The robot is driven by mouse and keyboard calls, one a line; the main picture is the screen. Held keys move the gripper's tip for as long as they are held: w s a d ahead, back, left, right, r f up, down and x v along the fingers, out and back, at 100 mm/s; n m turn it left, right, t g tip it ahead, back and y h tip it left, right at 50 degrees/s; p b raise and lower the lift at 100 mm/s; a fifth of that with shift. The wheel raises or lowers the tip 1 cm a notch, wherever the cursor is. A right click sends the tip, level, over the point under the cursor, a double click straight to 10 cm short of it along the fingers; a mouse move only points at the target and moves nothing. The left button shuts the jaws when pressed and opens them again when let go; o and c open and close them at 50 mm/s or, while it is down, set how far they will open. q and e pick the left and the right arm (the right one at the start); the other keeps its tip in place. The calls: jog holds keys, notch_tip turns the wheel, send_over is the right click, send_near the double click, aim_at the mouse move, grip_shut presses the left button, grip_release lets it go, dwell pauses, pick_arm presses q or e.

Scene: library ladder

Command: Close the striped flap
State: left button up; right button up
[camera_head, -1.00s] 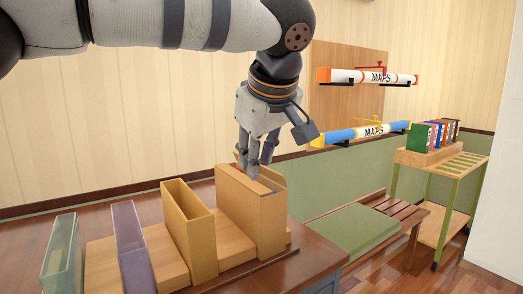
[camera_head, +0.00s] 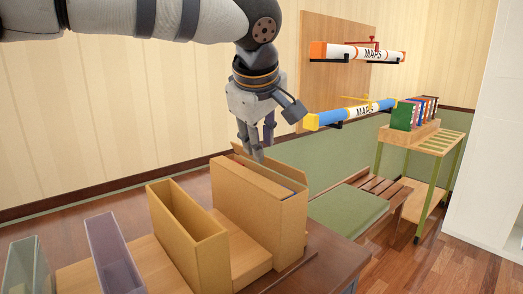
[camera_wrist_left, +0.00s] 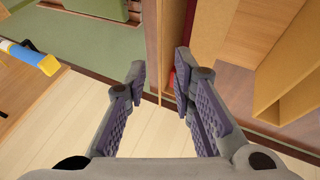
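No flap with clear stripes can be made out in either view. A tall tan box (camera_head: 258,215) stands at the right end of a row of boxes, with its narrow top open and a raised panel (camera_head: 275,168) along its far side. My left gripper (camera_head: 260,150) points down over this box's top. In the left wrist view the left gripper (camera_wrist_left: 160,80) has its two purple pads apart with nothing held. A thin wooden edge (camera_wrist_left: 153,40) and a red strip show beyond the gap between them. My right gripper is not in view.
An open tan box (camera_head: 190,235), a purple box (camera_head: 113,255) and a greenish clear box (camera_head: 27,268) stand to the left. Two map tubes, one white and orange (camera_head: 345,52), one blue (camera_head: 345,113), hang behind. A book trolley (camera_head: 440,140) and green bench (camera_head: 345,212) are right.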

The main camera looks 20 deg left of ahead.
aim_at(254, 160)
pick_arm(q)
jog(key=shift+x, duration=1.6)
jog(key=shift+c, duration=0.3)
grip_shut()
jog(key=t, duration=0.1)
jog(key=s+a+t+h, duration=0.1)
jog(key=t, duration=0.1)
jog(key=shift+f+n+h, duration=0.3)
jog(key=shift+f+n, duration=0.1)
jog(key=shift+s+f+n+t+h, duration=0.3)
jog(key=shift+t+h, duration=0.2)
jog(key=shift+t, duration=0.4)
jog(key=shift+o, duration=0.3)
grip_release()
